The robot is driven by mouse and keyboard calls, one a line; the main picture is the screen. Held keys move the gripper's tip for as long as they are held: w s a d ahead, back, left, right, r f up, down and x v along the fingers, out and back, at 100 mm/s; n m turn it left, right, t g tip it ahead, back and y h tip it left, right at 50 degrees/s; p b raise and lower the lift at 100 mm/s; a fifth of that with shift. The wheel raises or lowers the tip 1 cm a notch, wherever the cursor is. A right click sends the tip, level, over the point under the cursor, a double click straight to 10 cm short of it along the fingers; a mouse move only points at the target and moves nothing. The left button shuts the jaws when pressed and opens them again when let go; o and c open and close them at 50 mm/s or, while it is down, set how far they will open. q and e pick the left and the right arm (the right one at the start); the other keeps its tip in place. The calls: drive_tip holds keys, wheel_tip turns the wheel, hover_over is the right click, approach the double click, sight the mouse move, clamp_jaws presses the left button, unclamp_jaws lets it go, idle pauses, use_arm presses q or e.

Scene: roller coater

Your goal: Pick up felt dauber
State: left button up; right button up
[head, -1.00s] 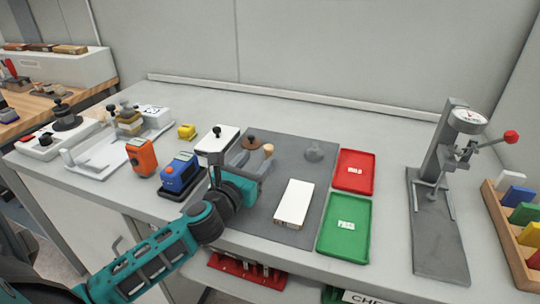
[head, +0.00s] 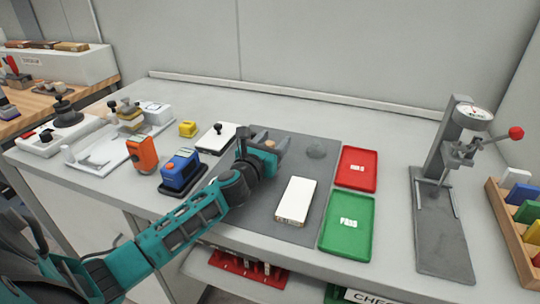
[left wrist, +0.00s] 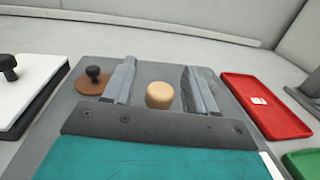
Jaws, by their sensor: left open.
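The felt dauber (left wrist: 160,95), seen as a round, light wooden top, stands between the two fingers of my left gripper (left wrist: 158,74) in the left wrist view. There are gaps on both sides of it, and the fingers are open. In the head view only a bit of the dauber's wooden top (head: 270,143) shows past my left gripper (head: 267,149), which hides the rest. I cannot see its lower part in either view. My right gripper is in neither view.
A brown disc with a black knob (left wrist: 93,82) lies left of the fingers on the grey mat (head: 258,212). A blue device (head: 181,172) stands left.

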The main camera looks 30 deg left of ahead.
use_arm(q)
drive_tip(key=shift+c, duration=0.3)
clamp_jaws()
drive_tip(key=shift+r, duration=0.1)
